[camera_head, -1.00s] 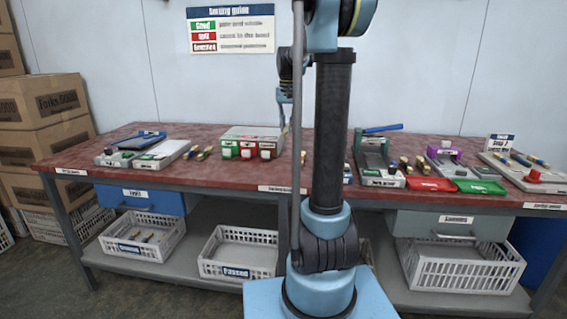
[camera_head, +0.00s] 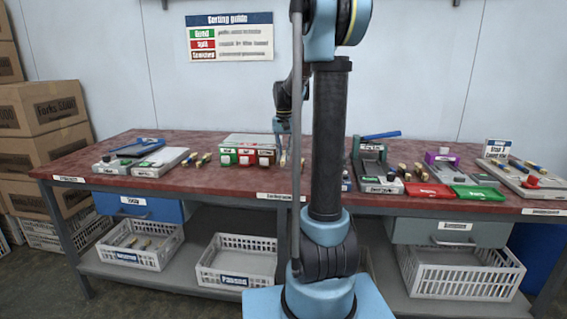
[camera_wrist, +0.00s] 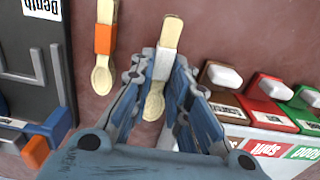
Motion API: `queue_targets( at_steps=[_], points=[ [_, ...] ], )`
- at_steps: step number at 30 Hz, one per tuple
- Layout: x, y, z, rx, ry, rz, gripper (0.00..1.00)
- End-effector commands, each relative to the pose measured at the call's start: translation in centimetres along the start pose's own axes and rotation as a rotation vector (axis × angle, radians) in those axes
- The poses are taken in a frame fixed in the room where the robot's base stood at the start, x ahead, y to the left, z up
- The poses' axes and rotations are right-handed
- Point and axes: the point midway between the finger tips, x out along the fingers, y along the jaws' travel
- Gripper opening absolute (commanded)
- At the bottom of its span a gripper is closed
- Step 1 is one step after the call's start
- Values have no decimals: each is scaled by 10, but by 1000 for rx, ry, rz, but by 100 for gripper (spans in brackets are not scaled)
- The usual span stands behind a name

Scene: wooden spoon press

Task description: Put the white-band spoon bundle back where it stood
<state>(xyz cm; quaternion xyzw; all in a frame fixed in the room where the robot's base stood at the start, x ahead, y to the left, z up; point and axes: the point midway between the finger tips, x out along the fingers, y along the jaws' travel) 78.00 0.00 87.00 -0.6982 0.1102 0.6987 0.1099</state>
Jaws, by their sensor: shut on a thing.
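The white-band spoon bundle (camera_wrist: 165,62) is pale wood with a white band around its middle. In the wrist view it lies between the two blue-grey fingers of my gripper (camera_wrist: 158,92). The fingers are shut on it, and its round bowl end points down towards the palm. In the head view my gripper (camera_head: 282,146) is low over the red-brown table, just right of the sorting box. The wrist view does not settle whether the bundle touches the table.
An orange-band spoon bundle (camera_wrist: 104,40) lies left of the held one. The sorting box, with brown (camera_wrist: 222,80), red (camera_wrist: 268,95) and green lids, is close on the right. A grey device (camera_wrist: 30,70) stands at left. Red-brown tabletop (camera_wrist: 212,25) is bare beyond the fingers.

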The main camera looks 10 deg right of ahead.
Motion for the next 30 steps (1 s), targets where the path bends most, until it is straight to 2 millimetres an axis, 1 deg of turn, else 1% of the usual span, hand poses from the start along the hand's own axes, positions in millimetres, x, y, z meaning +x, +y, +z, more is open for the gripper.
queue_targets(
  at_steps=[3,7,19,20,21,22,30],
  points=[
    [17,0,-1,0,0,0,0],
    [29,0,0,0,0,0,0],
    [33,0,0,1,0,0,0],
    [32,1,0,1,0,0,23],
    [32,1,0,1,0,0,32],
    [32,1,0,1,0,0,38],
    [32,1,0,2,0,0,38]
  ],
)
